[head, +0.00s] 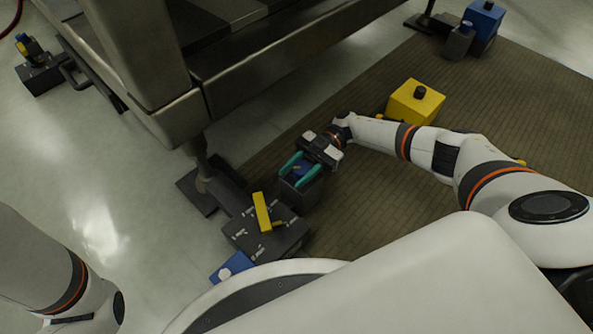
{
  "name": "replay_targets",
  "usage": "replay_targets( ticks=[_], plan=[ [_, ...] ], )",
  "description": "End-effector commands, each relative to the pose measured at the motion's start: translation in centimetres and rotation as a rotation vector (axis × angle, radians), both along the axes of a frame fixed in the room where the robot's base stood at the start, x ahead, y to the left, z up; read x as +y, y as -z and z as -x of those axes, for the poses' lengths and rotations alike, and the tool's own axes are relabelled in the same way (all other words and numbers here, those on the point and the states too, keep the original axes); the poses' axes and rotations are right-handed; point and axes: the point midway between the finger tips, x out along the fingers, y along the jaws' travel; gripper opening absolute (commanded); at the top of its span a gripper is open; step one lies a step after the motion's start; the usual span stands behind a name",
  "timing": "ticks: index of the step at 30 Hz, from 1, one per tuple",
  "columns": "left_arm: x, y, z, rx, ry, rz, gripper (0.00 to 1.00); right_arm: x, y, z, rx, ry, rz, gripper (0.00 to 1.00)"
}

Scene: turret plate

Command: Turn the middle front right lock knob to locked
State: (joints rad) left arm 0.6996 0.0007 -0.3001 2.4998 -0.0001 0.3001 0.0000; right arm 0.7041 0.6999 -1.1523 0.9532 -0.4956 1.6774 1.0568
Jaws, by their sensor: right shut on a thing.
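My right gripper (290,172) reaches in from the right with its teal fingers pointing down-left. Its fingers are shut on a small blue knob (298,170) on top of a dark grey block (300,194). The knob is largely hidden between the fingers, so its exact angle and any lock marks cannot be read. Beside it, toward me, a flat dark plate (254,238) with white marks carries a yellow lever (262,212). My left arm shows at the lower left, but its gripper is out of view.
A large metal frame (265,80) overhangs the area from above, its leg (203,170) close left of the plate. A yellow box (415,104) with a black knob stands on the brown mat (500,105). A blue part (231,266) lies near my base.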

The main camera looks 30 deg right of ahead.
Motion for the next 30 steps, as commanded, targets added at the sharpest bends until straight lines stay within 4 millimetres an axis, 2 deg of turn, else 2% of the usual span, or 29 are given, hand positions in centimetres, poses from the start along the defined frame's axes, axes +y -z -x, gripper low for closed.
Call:
replay_targets(
  ticks=[8,9,12,13,23,30],
  plan=[
    [0.0,0.0,0.0,0.0,0.0,0.0,0.42,0.0,0.1,0.1,0.003,-0.004,0.001,0.16],
    [0.0,0.0,0.0,0.0,0.0,0.0,0.42,0.0,0.1,0.1,0.003,-0.004,0.001,0.42],
    [0.0,0.0,0.0,0.0,0.0,0.0,0.42,0.0,0.1,0.1,0.002,-0.003,0.001,0.59],
    [0.0,0.0,0.0,0.0,0.0,0.0,0.42,0.0,0.1,0.1,0.002,-0.003,0.001,0.61],
    [0.0,-0.1,0.0,-0.001,0.0,0.0,0.42,-0.2,0.0,-0.1,0.001,0.0,0.001,0.61],
    [0.0,-0.5,0.0,-0.001,0.0,0.0,0.42,-2.8,0.0,-1.2,0.001,0.002,0.001,0.61]
  ],
)
